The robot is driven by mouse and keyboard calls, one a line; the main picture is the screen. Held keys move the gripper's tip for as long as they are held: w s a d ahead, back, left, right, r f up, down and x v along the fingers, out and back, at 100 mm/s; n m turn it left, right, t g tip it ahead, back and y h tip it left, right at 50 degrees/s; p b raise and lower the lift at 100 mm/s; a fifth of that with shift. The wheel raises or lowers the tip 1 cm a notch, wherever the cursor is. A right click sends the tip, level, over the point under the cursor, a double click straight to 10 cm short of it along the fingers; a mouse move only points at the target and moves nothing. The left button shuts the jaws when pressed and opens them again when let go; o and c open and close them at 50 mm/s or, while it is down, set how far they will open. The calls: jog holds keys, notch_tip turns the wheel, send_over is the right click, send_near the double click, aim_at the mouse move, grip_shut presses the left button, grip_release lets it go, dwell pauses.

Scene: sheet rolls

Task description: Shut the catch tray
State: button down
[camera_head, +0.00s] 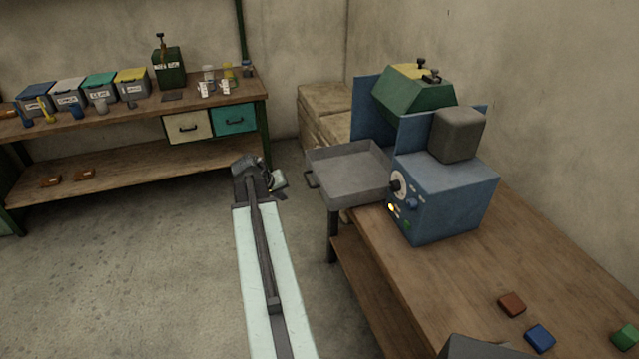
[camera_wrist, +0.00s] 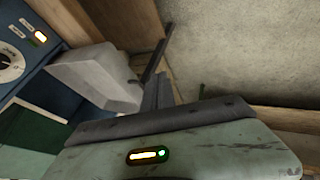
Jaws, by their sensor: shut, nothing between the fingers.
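The catch tray (camera_head: 350,172) is a shallow grey open box. It sticks out to the left from the blue machine (camera_head: 445,195), with a dark handle (camera_head: 311,179) on its outer left side. Its inside looks empty. My gripper (camera_head: 279,183) is shut and empty, a short way left of the handle, at the end of my outstretched arm. In the wrist view, the tray (camera_wrist: 95,75) is a pale grey shape beside my gripper's dark fingers (camera_wrist: 158,82), with the machine's dial behind it at the left. I cannot tell whether the fingers touch the tray.
The machine stands on a wooden bench (camera_head: 455,265) with red, blue and green blocks at its near end. A second bench (camera_head: 135,120) with several bins and two drawers stands at the back left. The floor (camera_head: 130,260) left of my arm is clear.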

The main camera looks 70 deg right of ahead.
jog(key=s+d+r, duration=0.2)
jog(key=s+d, duration=0.2)
jog(key=b, duration=0.8)
send_near(323, 198)
jog(key=shift+m+g, duration=0.3)
jog(key=shift+m, duration=0.1)
jog(key=shift+x, duration=2.1)
jog(key=shift+w+f, duration=0.1)
jog(key=shift+w, duration=0.05)
